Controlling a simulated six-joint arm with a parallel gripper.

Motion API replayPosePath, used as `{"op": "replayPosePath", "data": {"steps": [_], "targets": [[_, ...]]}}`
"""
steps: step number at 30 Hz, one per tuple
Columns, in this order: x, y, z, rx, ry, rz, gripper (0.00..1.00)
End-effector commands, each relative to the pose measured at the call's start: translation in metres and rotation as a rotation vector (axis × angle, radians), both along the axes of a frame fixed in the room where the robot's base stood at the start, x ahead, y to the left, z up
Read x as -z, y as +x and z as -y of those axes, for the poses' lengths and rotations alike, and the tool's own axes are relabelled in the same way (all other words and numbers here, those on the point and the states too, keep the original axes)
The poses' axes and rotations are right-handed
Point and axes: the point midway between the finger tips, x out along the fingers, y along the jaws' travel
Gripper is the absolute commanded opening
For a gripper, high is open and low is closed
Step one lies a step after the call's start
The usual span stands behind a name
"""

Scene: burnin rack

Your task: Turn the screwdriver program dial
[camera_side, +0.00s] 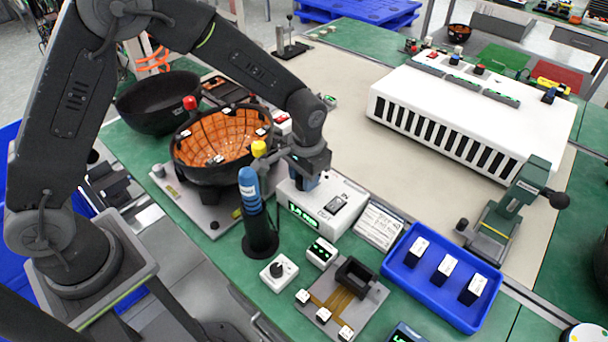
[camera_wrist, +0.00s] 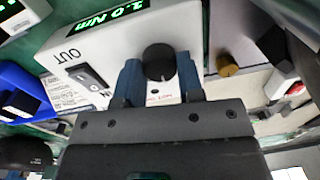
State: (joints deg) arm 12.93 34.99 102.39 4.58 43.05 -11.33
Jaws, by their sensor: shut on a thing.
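The white screwdriver controller (camera_side: 330,222) stands on the green bench, its green display lit. In the wrist view its display (camera_wrist: 107,14) reads about 1.0 Nm, seen upside down. The black program dial (camera_wrist: 158,62) is a round knob on its face, hidden behind my gripper in the side view. My gripper (camera_side: 305,183) is down at the controller. In the wrist view the blue fingers of my gripper (camera_wrist: 159,77) are on either side of the dial and shut on it. The blue screwdriver (camera_side: 250,188) stands upright in a black holder (camera_side: 261,238).
A black rocker switch (camera_wrist: 90,75) is beside the dial. An orange-lined black bowl (camera_side: 220,145) is close behind the screwdriver. A small white box with a knob (camera_side: 279,272) and a blue tray (camera_side: 420,305) with several modules lie in front. A white slotted rack (camera_side: 470,115) is at the right.

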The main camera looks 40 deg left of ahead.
Motion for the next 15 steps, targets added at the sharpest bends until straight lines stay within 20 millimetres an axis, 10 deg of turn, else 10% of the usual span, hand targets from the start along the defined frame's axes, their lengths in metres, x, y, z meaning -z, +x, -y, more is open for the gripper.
{"op": "replayPosePath", "data": {"steps": [15], "targets": [[0.0003,0.0001,-0.0006,-0.338,0.001,-0.003,0.11]]}}
